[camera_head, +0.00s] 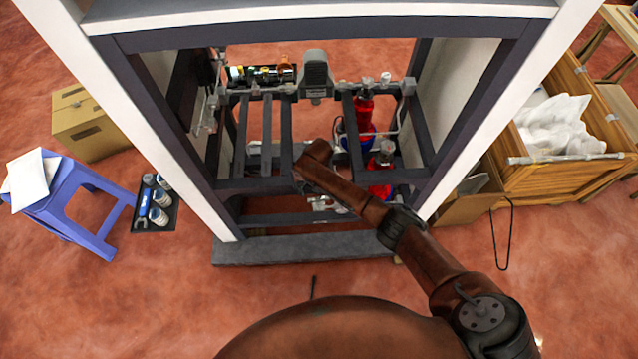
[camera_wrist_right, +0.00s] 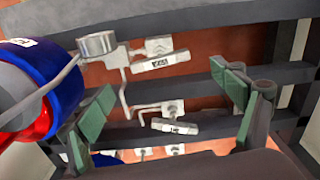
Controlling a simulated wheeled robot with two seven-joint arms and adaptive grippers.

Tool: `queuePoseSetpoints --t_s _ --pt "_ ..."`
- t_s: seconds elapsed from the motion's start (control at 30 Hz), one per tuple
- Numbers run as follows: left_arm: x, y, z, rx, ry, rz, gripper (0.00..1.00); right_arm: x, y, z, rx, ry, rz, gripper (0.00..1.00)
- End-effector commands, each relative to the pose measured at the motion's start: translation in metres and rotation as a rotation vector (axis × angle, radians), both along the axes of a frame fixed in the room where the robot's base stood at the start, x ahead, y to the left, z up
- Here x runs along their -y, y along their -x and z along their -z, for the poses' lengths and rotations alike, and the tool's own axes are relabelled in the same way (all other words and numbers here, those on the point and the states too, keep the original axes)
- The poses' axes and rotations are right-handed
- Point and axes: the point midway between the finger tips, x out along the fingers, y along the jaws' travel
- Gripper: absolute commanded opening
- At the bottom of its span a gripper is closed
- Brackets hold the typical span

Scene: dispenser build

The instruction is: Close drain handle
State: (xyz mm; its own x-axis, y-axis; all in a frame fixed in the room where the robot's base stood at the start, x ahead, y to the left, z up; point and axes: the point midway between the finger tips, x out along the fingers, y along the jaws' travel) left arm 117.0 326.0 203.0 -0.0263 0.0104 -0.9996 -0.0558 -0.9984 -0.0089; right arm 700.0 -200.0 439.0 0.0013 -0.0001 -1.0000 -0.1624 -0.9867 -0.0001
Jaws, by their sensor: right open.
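Two small metal valves with labelled handles show in the right wrist view. The upper handle (camera_wrist_right: 158,63) and the lower handle (camera_wrist_right: 175,126) both lie roughly crosswise, with thin bent metal pipes beside them. The labels are too small to read, so I cannot tell which is the drain handle. My right gripper (camera_wrist_right: 165,85) is open, its green-padded fingers apart to the left and right of the valves, with nothing gripped. In the head view my right arm reaches into the frame and hides its gripper; silver valve parts (camera_head: 325,203) show below it. My left gripper is out of view.
A dark-barred frame (camera_head: 243,135) surrounds the work area. A blue and red container (camera_wrist_right: 45,75) is close to the left finger in the wrist view. Red bottles (camera_head: 363,112) stand inside the frame. A blue stool (camera_head: 75,180) and a wooden crate (camera_head: 550,170) stand outside.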

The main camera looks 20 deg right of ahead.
Motion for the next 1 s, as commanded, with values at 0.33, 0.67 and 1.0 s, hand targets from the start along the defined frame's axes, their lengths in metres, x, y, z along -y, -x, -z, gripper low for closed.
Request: queuePoseSetpoints --t_s 0.33,0.67,1.0 --pt "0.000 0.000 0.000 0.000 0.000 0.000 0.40 0.000 0.000 -0.051 -0.001 -0.001 0.000 0.87" --pt "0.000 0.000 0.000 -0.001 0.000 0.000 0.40 0.000 0.001 -0.056 -0.002 0.001 0.000 0.87" --pt "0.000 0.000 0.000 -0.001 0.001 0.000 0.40 -0.010 0.057 -0.016 -0.014 -0.047 -0.079 0.66"
